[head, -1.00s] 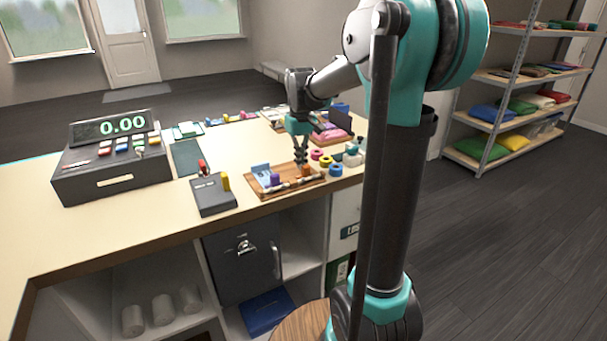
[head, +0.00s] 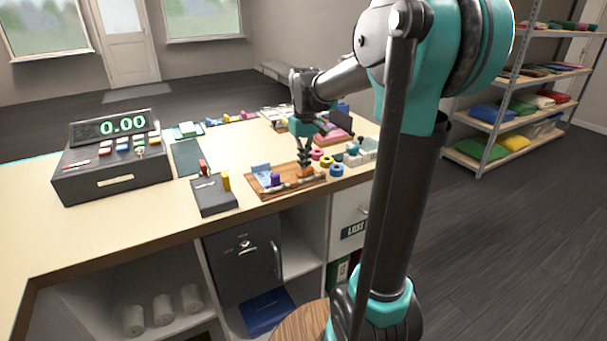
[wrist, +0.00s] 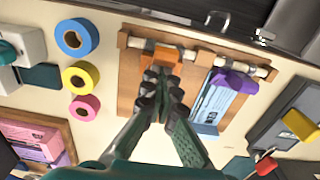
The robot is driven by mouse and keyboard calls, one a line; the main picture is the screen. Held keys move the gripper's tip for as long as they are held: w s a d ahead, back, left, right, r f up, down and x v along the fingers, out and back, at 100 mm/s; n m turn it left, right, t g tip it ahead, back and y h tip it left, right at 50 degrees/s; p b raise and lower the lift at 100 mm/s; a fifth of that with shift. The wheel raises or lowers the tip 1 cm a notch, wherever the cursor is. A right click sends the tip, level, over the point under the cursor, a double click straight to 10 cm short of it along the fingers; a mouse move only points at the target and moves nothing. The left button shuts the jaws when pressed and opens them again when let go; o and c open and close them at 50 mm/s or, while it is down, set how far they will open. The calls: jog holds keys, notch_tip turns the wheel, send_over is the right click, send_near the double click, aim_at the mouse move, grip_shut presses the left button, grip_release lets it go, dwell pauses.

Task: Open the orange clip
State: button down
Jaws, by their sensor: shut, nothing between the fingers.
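The orange clip (head: 306,173) sits on a pale rod along the front edge of a wooden board (head: 262,190) on the counter. It also shows in the wrist view (wrist: 166,54), just beyond my fingertips and partly hidden by them. My gripper (head: 304,161) points down over the clip. In the wrist view my gripper (wrist: 165,84) has its fingertips close together, at or just short of the clip's near edge; I cannot tell whether they touch it. Nothing shows held. The clip looks seated on the rod.
A purple clip (wrist: 236,80) is on the same rod, beside a blue printed card (wrist: 217,98). Blue, yellow and pink rings (wrist: 76,37) lie beside the board. A dark box (head: 213,195) with red and yellow parts stands left of it. A cash register (head: 112,160) is further left.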

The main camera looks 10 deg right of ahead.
jog(key=shift+s+d+f, duration=0.1)
jog(key=shift+s+d, duration=0.15)
jog(key=shift+s, duration=0.4)
jog(key=shift+s+d+f, duration=0.1)
jog(key=shift+s+d, duration=0.1)
jog(key=shift+s, duration=0.45)
jog(key=shift+s+d, duration=0.25)
jog(key=shift+s, duration=0.4)
jog(key=shift+r, duration=1.8)
jog(key=shift+s+r, duration=0.15)
jog(key=shift+r, duration=2.55)
